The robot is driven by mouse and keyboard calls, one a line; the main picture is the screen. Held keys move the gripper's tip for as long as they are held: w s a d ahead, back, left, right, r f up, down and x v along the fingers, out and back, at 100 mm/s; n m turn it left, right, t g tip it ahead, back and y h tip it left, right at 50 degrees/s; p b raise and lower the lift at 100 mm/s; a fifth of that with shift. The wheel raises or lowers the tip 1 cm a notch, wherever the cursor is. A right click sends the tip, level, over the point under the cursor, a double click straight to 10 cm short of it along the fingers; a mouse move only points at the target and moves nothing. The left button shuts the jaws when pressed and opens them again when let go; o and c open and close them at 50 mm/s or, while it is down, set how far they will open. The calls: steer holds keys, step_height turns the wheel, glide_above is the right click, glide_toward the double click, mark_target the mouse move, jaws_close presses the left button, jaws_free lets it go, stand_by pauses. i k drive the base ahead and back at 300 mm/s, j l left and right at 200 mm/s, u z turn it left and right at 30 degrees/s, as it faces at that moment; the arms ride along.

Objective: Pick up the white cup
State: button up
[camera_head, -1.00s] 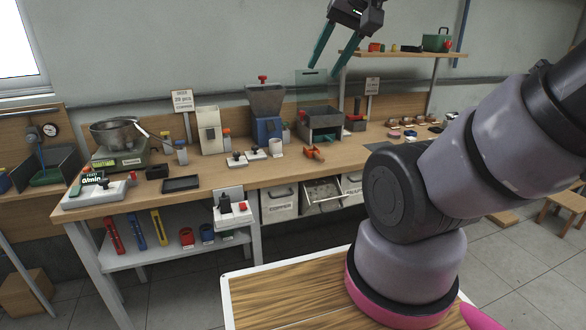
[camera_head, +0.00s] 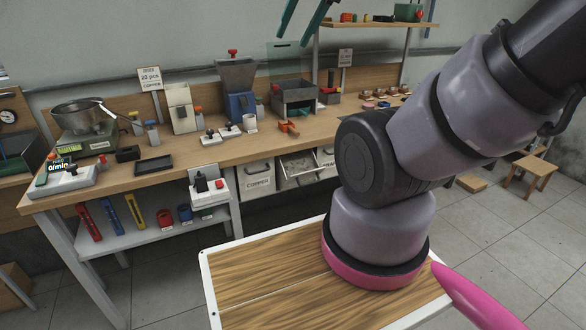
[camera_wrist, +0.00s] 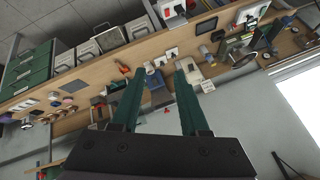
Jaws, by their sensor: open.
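The small white cup (camera_head: 249,123) stands upright on the wooden workbench (camera_head: 215,153), in front of the blue-based hopper machine. It also shows small in the wrist view (camera_wrist: 149,68), close to the left finger in the picture. My gripper (camera_head: 293,38) has two green fingers, is open and empty, and is high above the bench; only its fingers show at the top edge of the head view. In the wrist view my gripper (camera_wrist: 159,75) has a clear gap between its fingers.
An orange-red part (camera_head: 289,128) lies right of the cup, and small white blocks with black knobs (camera_head: 229,130) stand left of it. The hopper machine (camera_head: 238,85) and a grey open box (camera_head: 293,97) stand behind. A wooden-topped surface (camera_head: 270,290) lies under my arm.

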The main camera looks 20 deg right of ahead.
mark_target(249, 120)
steer(key=i+j+z, duration=0.25)
steer(key=j, duration=0.4)
steer(key=i+j+z, duration=0.1)
steer(key=i+j, duration=0.15)
steer(key=i+j+z, duration=0.1)
steer(key=j, duration=0.35)
steer(key=i+j+z, duration=0.1)
steer(key=j, duration=0.25)
steer(key=i+j+z, duration=0.15)
steer(key=j, duration=0.25)
